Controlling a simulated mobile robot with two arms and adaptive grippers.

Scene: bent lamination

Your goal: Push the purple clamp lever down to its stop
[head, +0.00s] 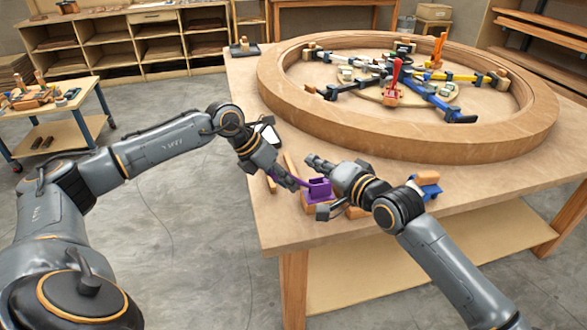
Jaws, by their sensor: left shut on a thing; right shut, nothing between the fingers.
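The purple clamp (319,189) sits near the front left edge of the table. Its thin purple lever (301,182) sticks out to the left, low and close to level. My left gripper (291,183) is shut on the end of this lever; its fingers hide part of it. My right gripper (312,160) is shut and empty, just above and behind the purple clamp. I cannot tell whether the lever is at its stop.
A large bent wooden ring (400,143) fills the back of the table (262,95). Inside it stand clamps with red (396,72) and orange (438,50) levers. A blue clamp (428,185) lies right of my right wrist. A small cart (48,125) stands at left.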

